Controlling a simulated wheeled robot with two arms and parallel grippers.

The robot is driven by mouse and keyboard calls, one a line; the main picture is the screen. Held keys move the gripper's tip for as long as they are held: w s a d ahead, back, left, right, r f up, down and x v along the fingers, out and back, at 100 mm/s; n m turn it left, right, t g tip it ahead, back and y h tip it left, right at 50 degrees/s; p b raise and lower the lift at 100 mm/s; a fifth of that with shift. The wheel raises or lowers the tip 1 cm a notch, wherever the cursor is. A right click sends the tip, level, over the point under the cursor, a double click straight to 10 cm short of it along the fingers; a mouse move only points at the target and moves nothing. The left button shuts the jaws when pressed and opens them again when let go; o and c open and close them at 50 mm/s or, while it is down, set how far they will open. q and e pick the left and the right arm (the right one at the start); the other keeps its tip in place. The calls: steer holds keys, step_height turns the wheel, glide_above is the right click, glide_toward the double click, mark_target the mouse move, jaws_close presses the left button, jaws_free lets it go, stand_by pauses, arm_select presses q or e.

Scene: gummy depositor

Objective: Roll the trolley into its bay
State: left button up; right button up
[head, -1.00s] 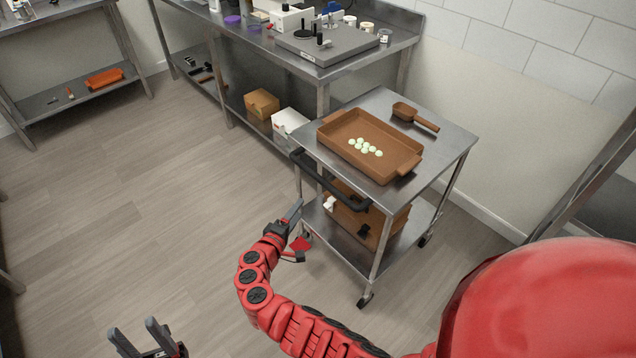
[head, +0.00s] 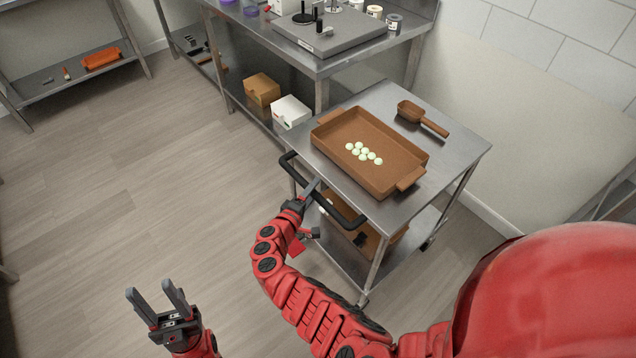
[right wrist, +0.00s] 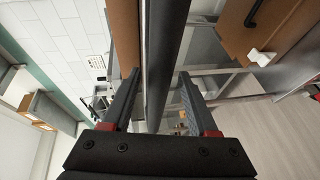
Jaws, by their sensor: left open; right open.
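The steel trolley (head: 440,165) stands beside the steel workbench, with a black push handle (head: 345,215) on its near left side. A brown tray (head: 330,150) with several pale green gummies and a brown scoop (head: 420,118) sit on its top. My right gripper (head: 312,190) is at the handle. In the right wrist view its open fingers (right wrist: 155,95) stand on either side of the dark handle bar (right wrist: 168,50), with gaps showing. My left gripper (head: 157,297) is open and empty above the floor at lower left. The bay itself I cannot make out.
The workbench (head: 335,65) bears a grey machine and several jars; cardboard and white boxes (head: 291,112) sit on its lower shelf. A wall is behind the trolley. A shelf with an orange item (head: 101,59) stands at far left. The floor at left is clear.

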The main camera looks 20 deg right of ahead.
jaws_close()
stand_by(0.4)
stand_by(1.1)
